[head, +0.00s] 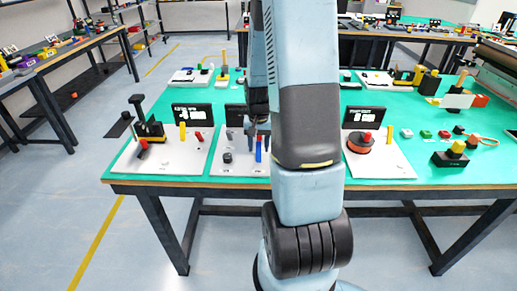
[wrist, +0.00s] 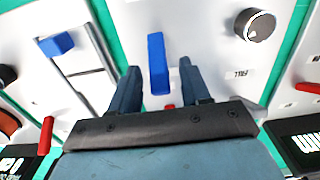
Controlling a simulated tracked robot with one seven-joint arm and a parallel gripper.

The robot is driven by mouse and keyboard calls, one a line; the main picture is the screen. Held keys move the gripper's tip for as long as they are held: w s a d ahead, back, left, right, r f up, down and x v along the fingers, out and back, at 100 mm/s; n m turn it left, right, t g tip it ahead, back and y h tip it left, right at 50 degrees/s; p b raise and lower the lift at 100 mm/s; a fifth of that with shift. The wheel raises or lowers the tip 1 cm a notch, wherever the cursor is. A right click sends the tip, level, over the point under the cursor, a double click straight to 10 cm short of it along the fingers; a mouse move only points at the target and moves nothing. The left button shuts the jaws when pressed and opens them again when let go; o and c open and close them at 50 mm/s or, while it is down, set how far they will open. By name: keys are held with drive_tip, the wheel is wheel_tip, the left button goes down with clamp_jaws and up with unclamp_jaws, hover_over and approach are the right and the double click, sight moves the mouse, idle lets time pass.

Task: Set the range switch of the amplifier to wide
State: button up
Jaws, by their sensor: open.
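A white panel (wrist: 205,45) under my gripper carries an upright blue lever (wrist: 157,62) and a round dark knob (wrist: 255,25) beside a "FULL" label. I take it for the amplifier; no range or wide marking is readable. The panel also shows in the head view (head: 229,170), with its black knob (head: 227,158) and blue lever (head: 259,150). My gripper (wrist: 158,78) is open, its fingers left and right of the blue lever, apart from it in the picture. Whether the lever is at fingertip depth I cannot tell. A small red part (wrist: 168,106) shows between the fingers, partly hidden.
A neighbouring white panel has a blue slider handle (wrist: 57,44) on a track. In the head view, panels stand on the green table (head: 440,120), with a black device (head: 150,130) left and an orange reel (head: 360,142) right. My arm hides the middle.

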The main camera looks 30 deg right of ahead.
drive_tip(key=shift+f, duration=0.9)
drive_tip(key=shift+c, duration=0.4)
clamp_jaws()
